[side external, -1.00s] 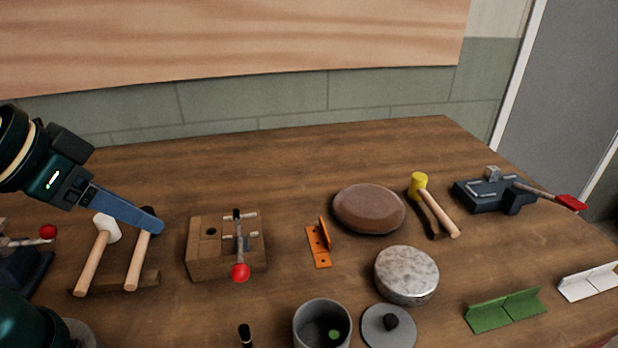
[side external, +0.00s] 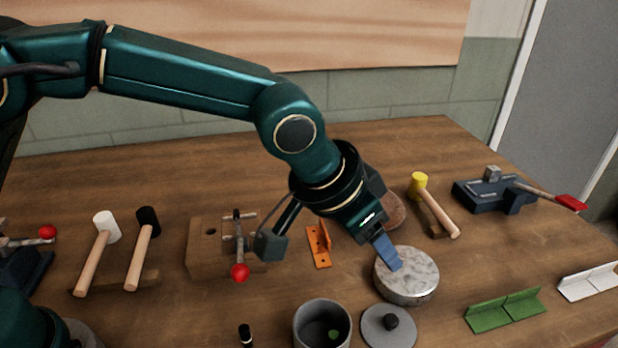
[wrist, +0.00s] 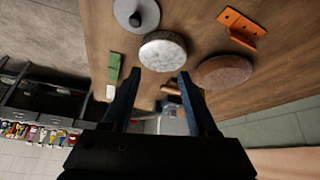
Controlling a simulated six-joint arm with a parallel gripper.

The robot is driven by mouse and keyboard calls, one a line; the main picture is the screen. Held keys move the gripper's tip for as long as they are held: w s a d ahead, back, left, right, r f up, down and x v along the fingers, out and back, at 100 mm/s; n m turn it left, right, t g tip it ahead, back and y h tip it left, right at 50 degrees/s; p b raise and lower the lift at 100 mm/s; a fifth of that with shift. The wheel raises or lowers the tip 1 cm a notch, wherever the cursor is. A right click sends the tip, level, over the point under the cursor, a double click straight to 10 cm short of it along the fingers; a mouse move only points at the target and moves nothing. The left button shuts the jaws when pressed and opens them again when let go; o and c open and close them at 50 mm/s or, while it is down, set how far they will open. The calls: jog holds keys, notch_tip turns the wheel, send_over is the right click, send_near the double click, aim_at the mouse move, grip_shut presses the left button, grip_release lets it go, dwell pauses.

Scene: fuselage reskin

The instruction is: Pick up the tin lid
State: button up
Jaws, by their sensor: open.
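The grey round lid with a black knob (side external: 388,328) lies flat on the table, beside an open grey tin (side external: 317,325). The lid also shows at the top of the wrist view (wrist: 150,12). My gripper (side external: 396,266) is open and empty, tilted downward, its visible finger overlapping the mottled silver round block (side external: 412,280) in the side view. I cannot tell whether it touches the block. In the wrist view the block (wrist: 163,54) lies ahead of my open fingers (wrist: 158,74), between them and the lid.
A brown round pad (wrist: 222,72) and an orange bracket (side external: 319,245) lie near. A yellow mallet (side external: 436,205), a dark vise (side external: 490,195), and green (side external: 505,312) and white (side external: 590,282) angles lie right. A wooden block with a red-knobbed clamp (side external: 205,255) stands left.

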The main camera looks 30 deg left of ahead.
jog(key=m+g, duration=0.1)
send_over(392, 318)
jog(key=s+a, duration=0.1)
jog(key=s, duration=0.1)
jog(key=f, duration=0.6)
jog(key=shift+s+a+f, duration=0.15)
jog(key=shift+a, duration=0.05)
jog(key=shift+x, duration=2.25)
grip_shut()
